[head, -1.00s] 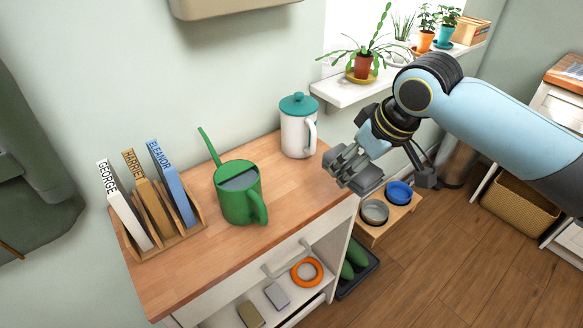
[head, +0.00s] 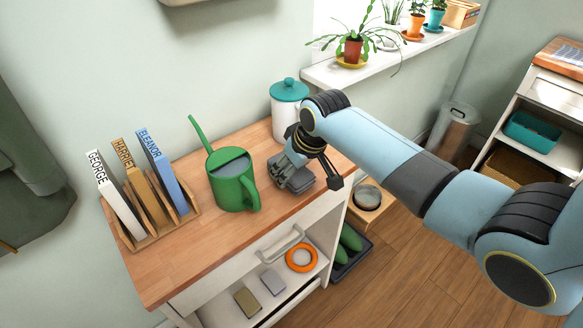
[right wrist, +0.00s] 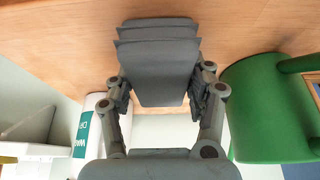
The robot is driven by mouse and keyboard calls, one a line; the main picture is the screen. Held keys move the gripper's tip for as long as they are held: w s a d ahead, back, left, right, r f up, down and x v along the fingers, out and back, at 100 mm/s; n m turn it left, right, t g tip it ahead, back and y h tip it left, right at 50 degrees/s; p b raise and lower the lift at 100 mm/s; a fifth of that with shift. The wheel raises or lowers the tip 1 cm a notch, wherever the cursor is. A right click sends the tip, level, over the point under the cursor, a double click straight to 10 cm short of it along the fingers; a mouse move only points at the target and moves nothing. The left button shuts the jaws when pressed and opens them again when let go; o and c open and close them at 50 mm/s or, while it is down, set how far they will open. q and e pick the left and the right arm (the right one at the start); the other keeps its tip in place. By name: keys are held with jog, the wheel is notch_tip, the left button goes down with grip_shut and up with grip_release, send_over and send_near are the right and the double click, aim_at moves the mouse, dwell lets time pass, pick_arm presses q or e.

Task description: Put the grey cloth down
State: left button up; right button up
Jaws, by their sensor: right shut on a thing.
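The grey cloth (head: 299,184) is a folded, layered pad. My right gripper (head: 291,172) is shut on it, just over the wooden top (head: 172,262) of the white cabinet, right of the green watering can (head: 234,186) and in front of the white canister (head: 284,121) with a teal lid. In the right wrist view the cloth (right wrist: 158,62) sits between the two fingers (right wrist: 160,100), with wood beyond its edge. I cannot tell whether it touches the wood. The watering can (right wrist: 265,105) is close at the right there. My left gripper is not in view.
A wooden rack (head: 150,238) holds three labelled books at the left of the top. The front strip of the top is clear. Potted plants (head: 353,50) stand on the sill.

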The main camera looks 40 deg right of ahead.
jog(key=o, duration=1.6)
jog(key=shift+f, duration=0.1)
jog(key=shift+c, duration=0.2)
jog(key=p+v, duration=0.1)
jog(key=v, duration=1.1)
